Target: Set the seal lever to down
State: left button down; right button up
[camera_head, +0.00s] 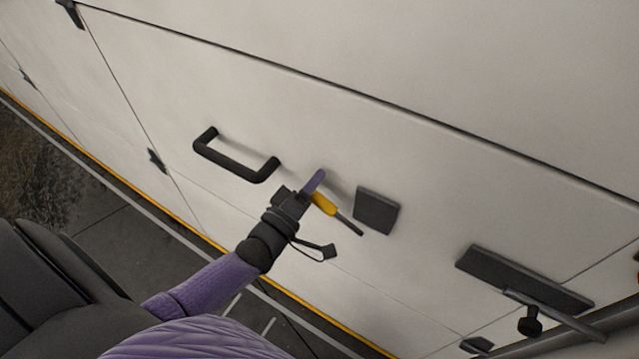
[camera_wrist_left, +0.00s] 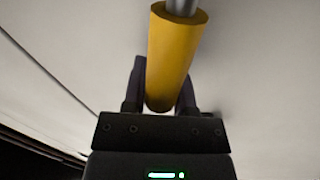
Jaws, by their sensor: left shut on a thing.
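A yellow grip (camera_head: 324,204) with a thin grey shaft (camera_head: 350,227) shows in front of the pale wall panel; I take it to be the seal lever. The shaft points to the lower right, with its end near a dark square plate (camera_head: 376,211); I cannot tell whether they join. My left gripper (camera_head: 317,192) is shut on the yellow grip. In the left wrist view the yellow grip (camera_wrist_left: 174,55) lies between the two dark fingers, and its grey shaft (camera_wrist_left: 182,6) runs out at the top. My right gripper is not in view.
A black bar handle (camera_head: 235,165) is fixed on the panel (camera_head: 330,110) left of my gripper. A long dark plate (camera_head: 523,279) with a bar and a round knob (camera_head: 530,322) is at the lower right. Dark floor (camera_head: 105,240) lies below the yellow edge strip.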

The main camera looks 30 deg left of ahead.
pick_arm(q)
jog(key=shift+a+f+n+b, duration=0.15)
jog(key=shift+f+n+b, duration=0.15)
jog(key=shift+f+n, duration=0.2)
jog(key=shift+f, duration=0.1)
jog(key=c, duration=0.7)
grip_release()
jog(key=v, duration=1)
